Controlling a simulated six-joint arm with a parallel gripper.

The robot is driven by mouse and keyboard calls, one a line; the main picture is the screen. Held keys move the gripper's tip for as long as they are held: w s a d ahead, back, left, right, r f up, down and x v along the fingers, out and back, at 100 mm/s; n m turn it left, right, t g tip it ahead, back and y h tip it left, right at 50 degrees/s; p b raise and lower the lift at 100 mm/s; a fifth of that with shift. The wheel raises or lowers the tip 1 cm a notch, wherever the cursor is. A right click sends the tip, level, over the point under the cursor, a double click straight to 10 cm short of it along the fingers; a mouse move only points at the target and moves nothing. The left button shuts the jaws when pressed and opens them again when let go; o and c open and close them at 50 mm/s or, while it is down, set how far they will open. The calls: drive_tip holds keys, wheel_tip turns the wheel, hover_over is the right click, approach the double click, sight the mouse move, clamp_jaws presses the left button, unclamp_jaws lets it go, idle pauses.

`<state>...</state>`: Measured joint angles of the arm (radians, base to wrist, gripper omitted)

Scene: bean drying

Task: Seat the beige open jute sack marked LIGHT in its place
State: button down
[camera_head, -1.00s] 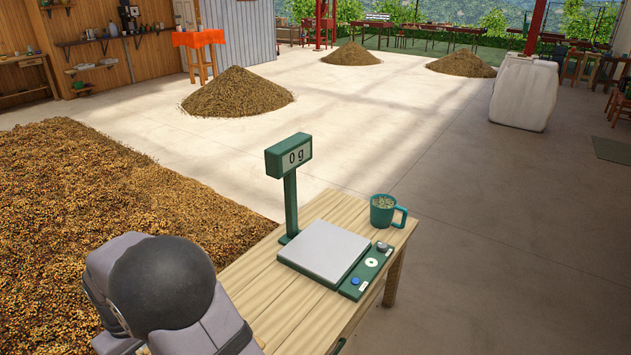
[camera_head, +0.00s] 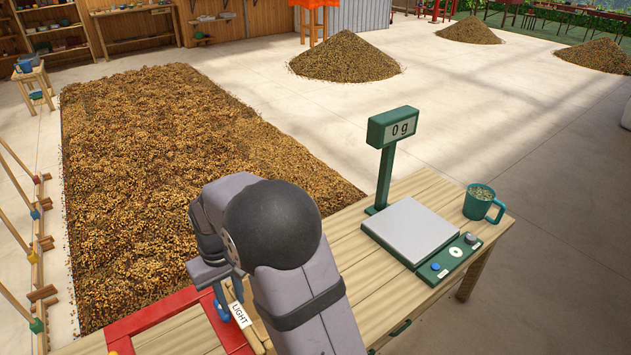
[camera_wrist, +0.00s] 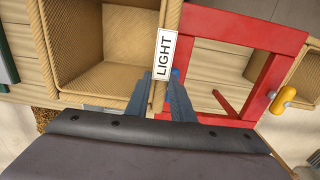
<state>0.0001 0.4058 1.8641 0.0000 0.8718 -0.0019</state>
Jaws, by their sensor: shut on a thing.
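The beige open jute sack marked LIGHT (camera_wrist: 100,50) fills the upper left of the wrist view, with its open mouth and empty-looking inside facing the camera. My gripper (camera_wrist: 163,82) is shut on its rim beside the white LIGHT label (camera_wrist: 165,55). In the head view the label shows beside my gripper (camera_head: 222,298), while my arm hides most of the sack. A red frame (camera_wrist: 295,35) lies beside the sack in the wrist view, and it shows at the table's near left in the head view (camera_head: 160,308). I cannot tell whether the sack touches the table.
A green scale (camera_head: 405,235) reading 0 g and a green mug of beans (camera_head: 480,203) stand on the wooden table (camera_head: 350,275) to the right. Another woven container (camera_wrist: 302,78) and a yellow handle-like thing (camera_wrist: 284,99) lie right in the wrist view. Beans cover the floor behind.

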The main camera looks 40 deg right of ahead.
drive_tip(key=w+r+n+p, duration=0.2)
drive_tip(key=w+r+p, duration=0.2)
drive_tip(key=r+p, duration=0.25)
drive_tip(key=w+r+n+p, duration=0.1)
drive_tip(key=w+r+p, duration=0.4)
drive_tip(key=r, duration=0.3)
drive_tip(key=a+r+n+p, duration=0.2)
drive_tip(key=a+r+n, duration=0.1)
drive_tip(key=a+r, duration=0.1)
drive_tip(key=s+a+n+b, duration=0.2)
drive_tip(key=s+a+n, duration=1)
drive_tip(key=s+a, duration=0.3)
drive_tip(key=shift+s+r, duration=0.45)
drive_tip(key=shift+s, duration=0.05)
drive_tip(key=shift+f, duration=0.15)
